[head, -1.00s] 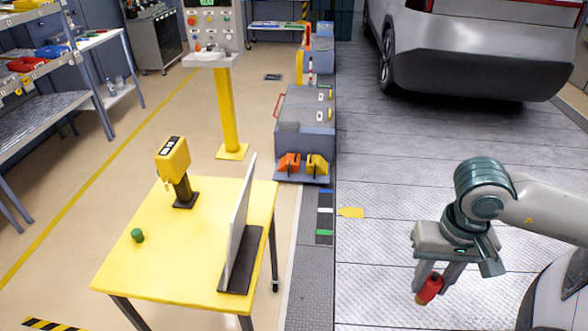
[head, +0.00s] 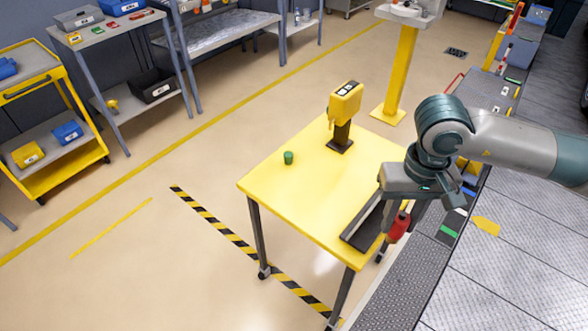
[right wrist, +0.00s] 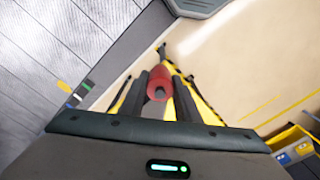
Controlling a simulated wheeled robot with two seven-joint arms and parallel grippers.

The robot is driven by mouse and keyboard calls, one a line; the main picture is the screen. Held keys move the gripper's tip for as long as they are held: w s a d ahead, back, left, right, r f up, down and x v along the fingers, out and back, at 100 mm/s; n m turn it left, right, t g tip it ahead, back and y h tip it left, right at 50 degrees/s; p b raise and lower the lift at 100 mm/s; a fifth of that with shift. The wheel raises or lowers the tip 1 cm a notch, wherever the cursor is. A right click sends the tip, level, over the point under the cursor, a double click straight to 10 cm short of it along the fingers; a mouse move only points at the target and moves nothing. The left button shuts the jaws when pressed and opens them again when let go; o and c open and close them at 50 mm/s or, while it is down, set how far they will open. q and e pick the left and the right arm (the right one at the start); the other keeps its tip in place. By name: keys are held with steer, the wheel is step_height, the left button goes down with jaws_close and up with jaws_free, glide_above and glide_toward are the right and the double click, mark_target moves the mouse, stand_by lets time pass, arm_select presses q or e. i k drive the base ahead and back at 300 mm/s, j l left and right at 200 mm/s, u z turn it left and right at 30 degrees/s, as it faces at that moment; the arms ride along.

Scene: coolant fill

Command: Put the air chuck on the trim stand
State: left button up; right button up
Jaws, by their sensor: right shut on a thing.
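My right gripper (head: 397,222) is shut on a red cylindrical piece (head: 399,229), which looks like the air chuck. The piece hangs between the fingers and shows end-on in the right wrist view (right wrist: 160,76). In the head view this gripper overlaps the right edge of a yellow table (head: 285,205); its height above the table is hard to judge. A long dark base (head: 357,236) lies near that edge, and my gripper covers part of it. I cannot tell whether the table or this base is the trim stand. My left gripper is out of view.
On the table stand a yellow device (head: 345,103) on a dark post and a small green cap (head: 288,158). A yellow pedestal (head: 399,75) stands behind, a yellow cart (head: 60,130) far left. Open floor lies left of the table.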

mark_target(274, 184)
steer(key=u, duration=1.05)
steer(key=i+l, duration=0.6)
steer(key=i, duration=0.15)
